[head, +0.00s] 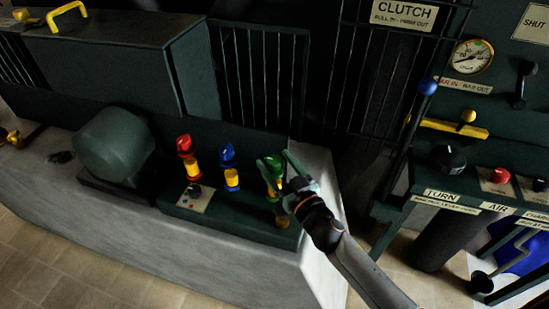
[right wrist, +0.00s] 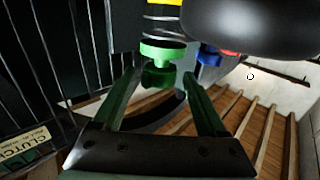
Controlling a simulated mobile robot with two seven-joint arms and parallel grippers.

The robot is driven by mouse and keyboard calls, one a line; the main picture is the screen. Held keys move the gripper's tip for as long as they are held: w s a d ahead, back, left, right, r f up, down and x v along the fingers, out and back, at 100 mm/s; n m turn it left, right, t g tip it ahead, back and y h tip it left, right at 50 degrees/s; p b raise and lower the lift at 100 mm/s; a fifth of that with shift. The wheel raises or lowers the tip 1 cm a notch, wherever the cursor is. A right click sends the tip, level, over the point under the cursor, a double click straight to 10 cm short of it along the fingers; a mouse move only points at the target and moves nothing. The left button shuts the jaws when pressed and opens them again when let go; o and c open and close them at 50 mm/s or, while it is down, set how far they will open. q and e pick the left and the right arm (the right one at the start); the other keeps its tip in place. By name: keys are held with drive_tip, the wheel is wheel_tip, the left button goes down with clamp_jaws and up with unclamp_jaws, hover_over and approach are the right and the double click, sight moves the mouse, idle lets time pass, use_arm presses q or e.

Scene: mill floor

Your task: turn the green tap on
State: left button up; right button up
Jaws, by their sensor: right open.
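The green tap (head: 275,166) stands at the right end of a row of three taps on a dark green base (head: 240,216). In the right wrist view the green tap (right wrist: 160,52) has a round green knob, with a yellow part beside it. My right gripper (head: 276,160) is at the green tap, its fingers partly hiding it. In the right wrist view my right gripper (right wrist: 159,76) is open, with one finger on each side of the knob. A gap shows between each finger and the knob. My left gripper is not in view.
A blue tap (head: 228,157) and a red tap (head: 184,146) stand left of the green one. A small label plate (head: 197,200) lies before them. Dark bars (head: 255,80) rise behind. A panel (head: 500,115) with levers and a gauge stands at the right.

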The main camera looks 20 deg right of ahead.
drive_tip(key=shift+w+a, duration=0.15)
drive_tip(key=shift+w, duration=0.5)
drive_tip(key=shift+c, duration=0.4)
clamp_jaws()
